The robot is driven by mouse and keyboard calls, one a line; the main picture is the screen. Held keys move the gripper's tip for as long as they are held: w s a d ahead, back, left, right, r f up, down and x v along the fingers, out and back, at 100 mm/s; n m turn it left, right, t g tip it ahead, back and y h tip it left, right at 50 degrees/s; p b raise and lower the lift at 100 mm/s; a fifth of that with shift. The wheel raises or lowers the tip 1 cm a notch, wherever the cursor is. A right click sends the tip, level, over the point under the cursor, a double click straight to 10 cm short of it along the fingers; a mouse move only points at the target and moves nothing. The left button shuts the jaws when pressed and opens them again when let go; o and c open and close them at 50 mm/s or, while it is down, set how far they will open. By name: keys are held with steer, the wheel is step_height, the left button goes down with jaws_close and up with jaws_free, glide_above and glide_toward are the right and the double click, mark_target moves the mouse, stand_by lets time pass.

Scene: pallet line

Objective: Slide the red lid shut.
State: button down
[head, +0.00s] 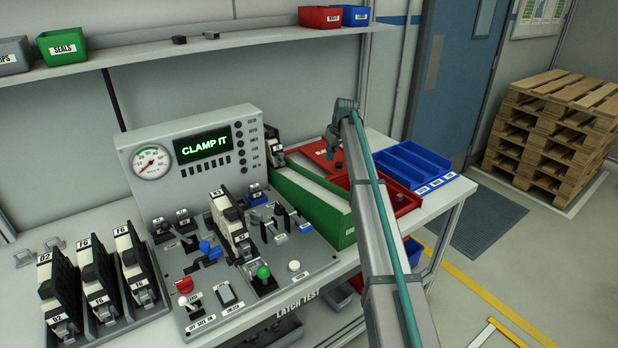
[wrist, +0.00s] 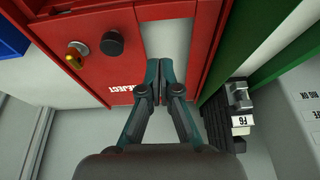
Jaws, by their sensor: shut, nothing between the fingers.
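In the wrist view, a red lid (wrist: 100,20) with a black knob (wrist: 112,44) covers the left part of a red box (wrist: 125,92) labelled REJECT. A pale grey gap shows to the right of the lid, between it and the box's right wall. My gripper (wrist: 166,66) is shut and empty, its fingertips at the near end of this gap, to the right of the knob. I cannot tell whether the fingertips touch anything. In the head view, my gripper (head: 333,148) is over the red box (head: 312,150) at the back of the bench, which my arm partly hides.
A green bin (head: 318,205) lies close beside the red box. Red (head: 403,203) and blue (head: 420,163) trays stand to the right. The control panel (head: 190,265) and several black-and-white devices fill the left. A shelf (head: 200,50) runs above the bench.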

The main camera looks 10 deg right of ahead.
steer(key=shift+n, duration=0.3)
steer(key=w+a+f+p, duration=0.1)
steer(key=f, duration=0.1)
steer(key=w+a+f+p, duration=0.1)
steer(key=w+f, duration=0.1)
steer(key=f, duration=0.1)
steer(key=w+a+f+p, duration=0.1)
steer(key=f, duration=0.2)
steer(key=shift+w+f, duration=0.2)
steer(key=shift+w, duration=0.2)
steer(key=s+d, duration=0.1)
steer(key=s+p, duration=0.1)
steer(key=s, duration=0.1)
steer(key=shift+d, duration=0.35)
steer(key=shift+s+d+f, duration=0.15)
steer(key=shift+s, duration=0.1)
steer(key=s+d+b, duration=0.1)
steer(key=s+d, duration=0.6)
steer(key=s, duration=0.6)
steer(key=s+d+b, duration=0.2)
steer(key=s+d, duration=0.5)
steer(key=s, duration=0.7)
